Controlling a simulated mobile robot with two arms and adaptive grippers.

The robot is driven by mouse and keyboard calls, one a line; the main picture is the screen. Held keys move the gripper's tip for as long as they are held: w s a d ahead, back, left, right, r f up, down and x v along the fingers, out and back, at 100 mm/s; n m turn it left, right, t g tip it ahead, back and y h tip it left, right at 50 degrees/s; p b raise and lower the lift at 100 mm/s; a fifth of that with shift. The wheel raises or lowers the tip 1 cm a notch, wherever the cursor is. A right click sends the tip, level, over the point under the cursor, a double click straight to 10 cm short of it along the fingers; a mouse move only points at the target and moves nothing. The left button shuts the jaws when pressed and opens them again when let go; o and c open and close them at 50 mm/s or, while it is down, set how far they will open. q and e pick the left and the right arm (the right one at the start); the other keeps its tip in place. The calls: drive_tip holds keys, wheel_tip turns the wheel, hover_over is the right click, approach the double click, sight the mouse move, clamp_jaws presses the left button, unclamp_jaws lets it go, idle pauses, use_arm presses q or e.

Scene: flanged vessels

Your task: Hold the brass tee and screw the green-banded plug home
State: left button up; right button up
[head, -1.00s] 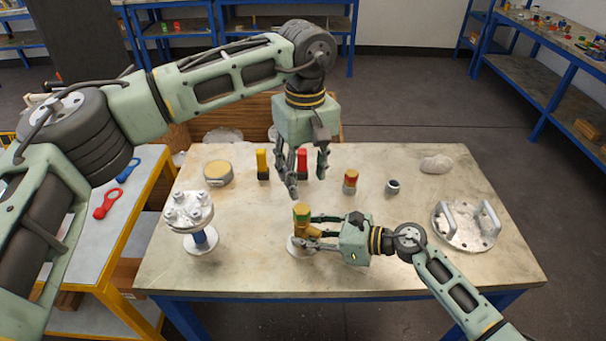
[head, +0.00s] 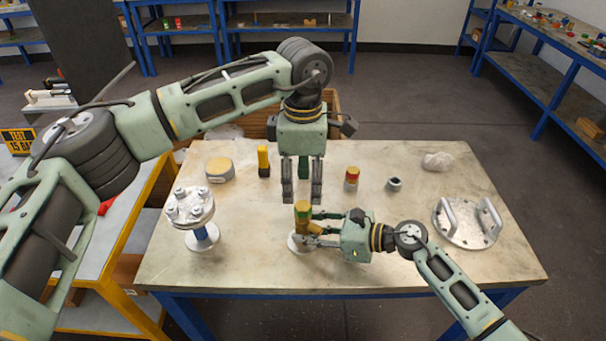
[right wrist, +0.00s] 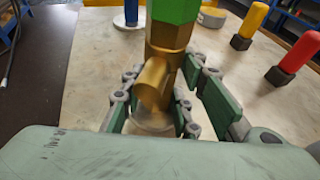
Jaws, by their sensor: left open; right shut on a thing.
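The brass tee (head: 301,229) stands upright on a round pale base (head: 296,243) near the table's front middle. The plug with the green band (head: 302,210) sits upright on top of the tee. In the right wrist view the tee (right wrist: 158,75) fills the middle, and the green band (right wrist: 176,10) is cut off by the top edge. My right gripper (head: 309,228) is shut on the tee from the right. My left gripper (head: 302,197) points down, open and empty, its two fingers at either side above the plug. I cannot tell whether its tips touch the plug.
A flanged vessel (head: 190,208) stands left of the tee. Behind are a yellow-topped can (head: 220,169) and a yellow-handled item (head: 263,160).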

sight(303, 206)
use_arm(q)
drive_tip(key=shift+f, duration=4.3)
drive_tip(key=shift+c, duration=0.4)
drive_tip(key=c, duration=1)
drive_tip(key=shift+s, duration=0.15)
clamp_jaws()
